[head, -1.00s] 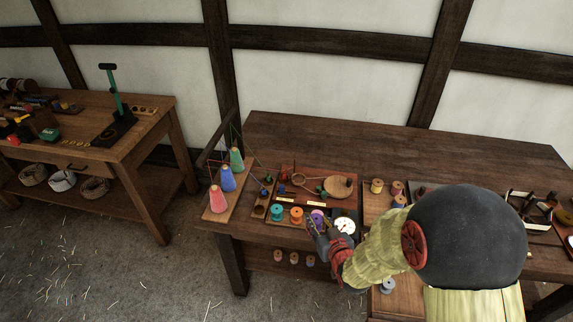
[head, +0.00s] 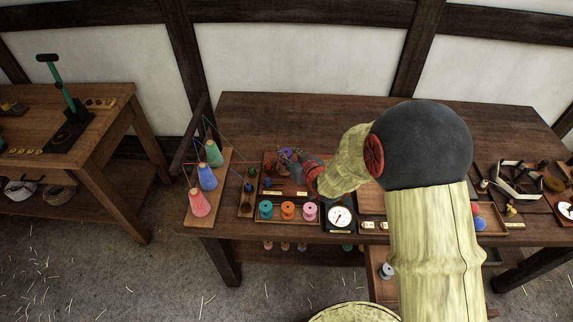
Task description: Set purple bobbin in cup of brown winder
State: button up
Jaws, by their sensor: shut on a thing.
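My gripper (head: 286,160) is over the back part of the red-brown winder board on the right-hand table. It is shut on the purple bobbin (head: 285,152), of which only a small purple patch shows between the dark fingers. The brown winder (head: 292,192) sits behind the bobbin row, and only its front and left parts show. Its cup and wheel are hidden behind my gripper and wrist, so I cannot tell whether the bobbin is above the cup or in it.
Teal (head: 265,209), orange (head: 287,210) and pink (head: 309,211) bobbins stand in a front row. A white dial (head: 340,216) is to their right. Pink (head: 199,203), blue (head: 206,176) and green (head: 214,153) cones with threads stand at left. The table's back (head: 300,115) is clear.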

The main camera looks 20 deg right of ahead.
jog(key=w+f, duration=0.2)
jog(key=f, duration=0.1)
jog(key=w+f+b, duration=0.1)
jog(key=w+f, duration=0.1)
jog(key=shift+d+f, duration=0.15)
jog(key=shift+f, duration=0.1)
jog(key=shift+s+f+b, duration=0.1)
jog(key=shift+f+b, duration=0.5)
jog(key=shift+f, duration=0.75)
jog(key=shift+f, duration=0.2)
jog(key=o, duration=1)
jog(key=shift+c, duration=0.2)
jog(key=shift+r, duration=0.1)
